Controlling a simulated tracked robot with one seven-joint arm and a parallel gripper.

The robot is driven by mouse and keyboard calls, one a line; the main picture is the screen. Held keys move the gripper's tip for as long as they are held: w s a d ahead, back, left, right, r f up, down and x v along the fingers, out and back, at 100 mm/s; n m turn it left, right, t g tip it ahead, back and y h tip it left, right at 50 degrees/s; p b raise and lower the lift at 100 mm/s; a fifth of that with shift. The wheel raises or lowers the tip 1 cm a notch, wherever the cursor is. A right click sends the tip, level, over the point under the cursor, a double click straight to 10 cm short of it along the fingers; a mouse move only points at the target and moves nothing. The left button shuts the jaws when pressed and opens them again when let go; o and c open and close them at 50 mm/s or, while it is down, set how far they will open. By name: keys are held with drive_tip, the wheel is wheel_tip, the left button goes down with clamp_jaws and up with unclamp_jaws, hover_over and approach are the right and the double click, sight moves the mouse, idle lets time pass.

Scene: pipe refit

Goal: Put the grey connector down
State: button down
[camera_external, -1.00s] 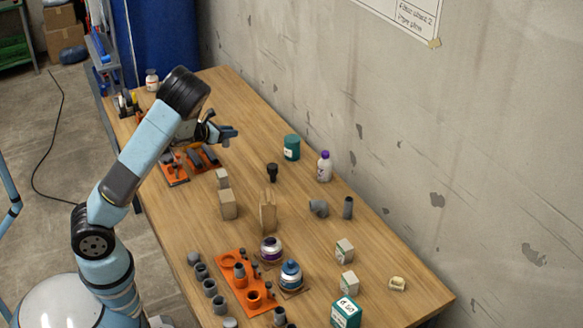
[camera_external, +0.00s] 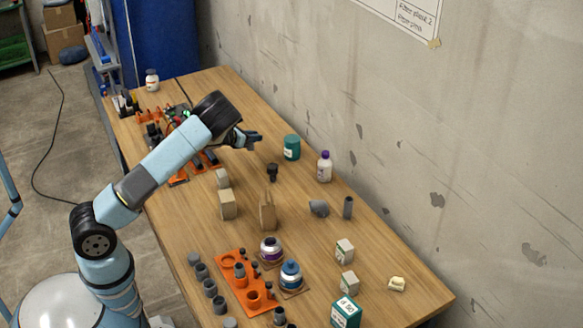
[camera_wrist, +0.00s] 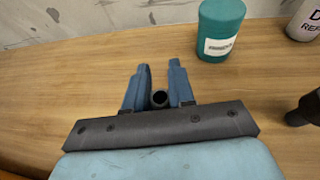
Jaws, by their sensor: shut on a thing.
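My gripper (camera_external: 248,139) is over the far half of the wooden table, left of the teal jar (camera_external: 291,147). In the wrist view my gripper (camera_wrist: 159,82) is shut on the grey connector (camera_wrist: 159,98). The connector shows as a dark round open end between the two blue-grey fingers; the rest of it is hidden. In the external view I cannot make it out. Whether it touches the tabletop is not clear. The teal jar also shows in the wrist view (camera_wrist: 221,30), to the right of my fingers.
A white bottle with a purple cap (camera_external: 325,166) and a small black part (camera_external: 272,172) stand nearby. Wooden blocks (camera_external: 227,204), a grey elbow piece (camera_external: 319,208) and an orange tray (camera_external: 238,288) are nearer. Bare wood lies around my fingers in the wrist view.

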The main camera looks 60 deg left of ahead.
drive_tip(key=shift+w+a+f, duration=0.15)
drive_tip(key=shift+w+f, duration=0.1)
drive_tip(key=shift+f, duration=0.1)
drive_tip(key=shift+w+f, duration=0.2)
drive_tip(key=shift+f, duration=1.5)
drive_tip(key=c, duration=1)
unclamp_jaws()
drive_tip(key=shift+f, duration=0.1)
drive_tip(key=shift+o, duration=0.2)
drive_tip(key=shift+s+r, duration=0.15)
drive_tip(key=shift+r, duration=0.05)
drive_tip(key=v, duration=1.1)
drive_tip(key=shift+s, duration=0.35)
drive_tip(key=shift+r, duration=0.2)
